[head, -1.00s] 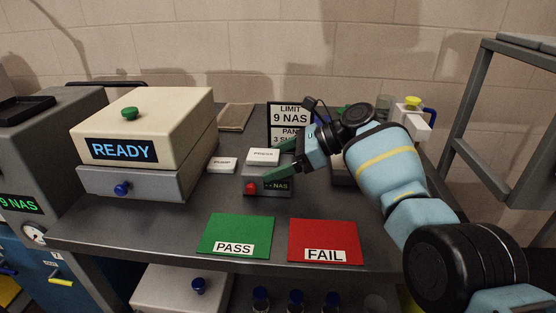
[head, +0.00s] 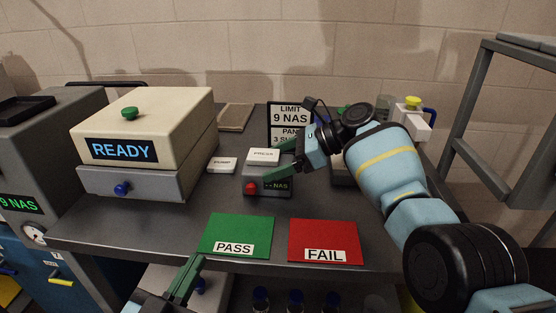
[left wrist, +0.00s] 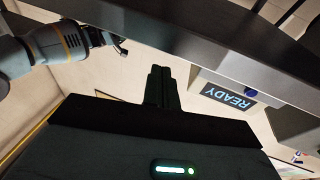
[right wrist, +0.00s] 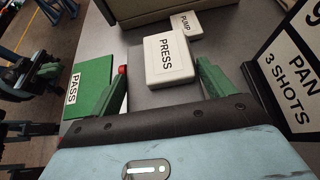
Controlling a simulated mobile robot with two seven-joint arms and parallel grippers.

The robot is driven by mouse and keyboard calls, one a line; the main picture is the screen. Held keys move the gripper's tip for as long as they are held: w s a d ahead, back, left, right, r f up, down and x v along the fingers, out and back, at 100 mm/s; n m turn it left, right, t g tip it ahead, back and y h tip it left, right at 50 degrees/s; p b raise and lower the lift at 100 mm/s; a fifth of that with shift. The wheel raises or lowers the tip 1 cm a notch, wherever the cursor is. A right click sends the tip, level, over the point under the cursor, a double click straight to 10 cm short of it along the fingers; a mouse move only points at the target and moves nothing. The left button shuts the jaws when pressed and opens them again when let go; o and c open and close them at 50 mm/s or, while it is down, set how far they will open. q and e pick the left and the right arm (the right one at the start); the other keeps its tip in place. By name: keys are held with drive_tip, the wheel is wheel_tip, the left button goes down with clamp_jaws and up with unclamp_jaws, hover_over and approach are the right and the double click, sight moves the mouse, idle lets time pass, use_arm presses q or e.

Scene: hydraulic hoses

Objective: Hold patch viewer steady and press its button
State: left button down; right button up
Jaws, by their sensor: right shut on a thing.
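The patch viewer (head: 276,186) is a small grey box on the bench with a "-- NAS" display, a red button (head: 250,188) at its front left and a white PRESS block at its back (head: 263,156). My right gripper (head: 273,162) is shut on the viewer from the right, one green finger on each side. In the right wrist view the PRESS block (right wrist: 168,58) shows between the fingers, and the red button peeks out beside the left finger. My left gripper (head: 190,270) is shut and empty, low in front of the bench edge; its fingers are together in the left wrist view (left wrist: 160,72).
Green PASS (head: 238,230) and red FAIL (head: 322,236) mats lie at the bench front. A cream READY machine (head: 175,115) stands left, with a white PUMP block (head: 222,165) beside it. A LIMIT 9 NAS sign (head: 288,112) stands behind the viewer.

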sight(244, 213)
use_arm(q)
drive_tip(key=w+d+g+h, duration=0.1)
drive_tip(key=w+d+r+g+h, duration=0.1)
drive_tip(key=w+g, duration=0.1)
drive_tip(key=w+d+r+g+h, duration=0.1)
drive_tip(key=d, duration=0.1)
drive_tip(key=shift+w+h, duration=0.3)
drive_tip(key=shift+h, duration=0.1)
drive_tip(key=g, duration=0.1)
drive_tip(key=d+g, duration=0.1)
drive_tip(key=shift+w+r+m+g+h, duration=0.1)
drive_tip(key=shift+w+m+g+h, duration=0.2)
drive_tip(key=shift+g+h, duration=0.1)
drive_tip(key=shift+d+g, duration=0.25)
drive_tip(key=shift+g, duration=0.75)
drive_tip(key=shift+w, duration=4.35)
drive_tip(key=shift+w+d, duration=0.1)
drive_tip(key=shift+w, duration=0.35)
drive_tip(key=shift+w, duration=0.15)
